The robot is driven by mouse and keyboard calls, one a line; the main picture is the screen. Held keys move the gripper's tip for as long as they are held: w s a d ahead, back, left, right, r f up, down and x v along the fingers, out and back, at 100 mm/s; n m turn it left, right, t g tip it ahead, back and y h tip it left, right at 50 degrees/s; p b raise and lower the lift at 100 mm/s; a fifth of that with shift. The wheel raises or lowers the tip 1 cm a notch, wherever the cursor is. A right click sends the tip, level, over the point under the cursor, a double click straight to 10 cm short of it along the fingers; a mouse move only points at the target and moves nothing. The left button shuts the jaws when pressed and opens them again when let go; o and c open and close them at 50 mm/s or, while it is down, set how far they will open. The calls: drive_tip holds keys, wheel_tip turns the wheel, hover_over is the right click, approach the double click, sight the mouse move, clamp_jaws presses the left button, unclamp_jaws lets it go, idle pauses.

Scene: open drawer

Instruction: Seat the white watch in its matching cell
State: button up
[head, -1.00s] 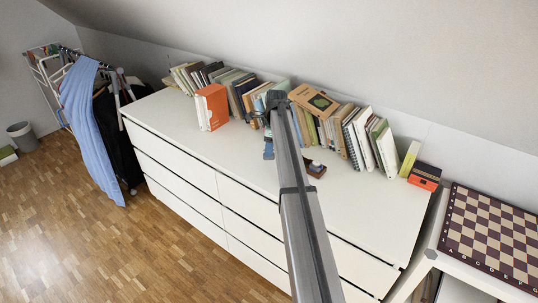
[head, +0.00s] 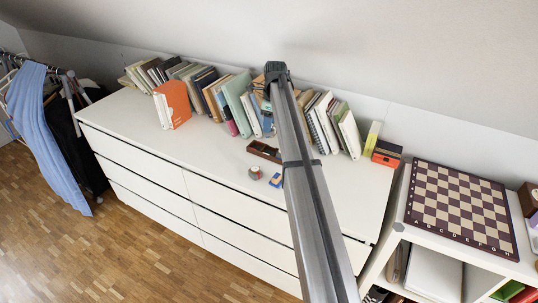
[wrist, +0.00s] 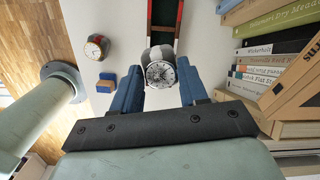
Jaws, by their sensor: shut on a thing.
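In the wrist view my gripper (wrist: 160,90) is shut on the white watch (wrist: 160,72), its blue fingers on either side of it. The watch has a pale round face towards the camera and a grey-white band. In the head view the brown tray (head: 250,149) sits on the dresser top, left of my arm. Its cells are too small to make out there, and the held watch cannot be made out.
A second watch (wrist: 97,46), with a gold-rimmed face and red on its band, stands on the dresser (head: 215,165), beside a small blue block (wrist: 106,82). A row of books (head: 240,100) stands along the wall behind the tray.

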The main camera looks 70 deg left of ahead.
drive_tip(key=m, duration=0.3)
drive_tip(key=shift+w+a, duration=0.1)
drive_tip(key=shift+a, duration=0.05)
drive_tip(key=shift+f+m, duration=0.2)
drive_tip(key=shift+m, duration=0.1)
wheel_tip(320, 180, down, 10)
drive_tip(key=shift+r, duration=0.15)
clamp_jaws()
drive_tip(key=o, duration=1.3)
unclamp_jaws()
drive_tip(key=r, duration=0.8)
drive_tip(key=w+d+r, duration=0.1)
drive_tip(key=r, duration=0.3)
drive_tip(key=shift+d, duration=0.1)
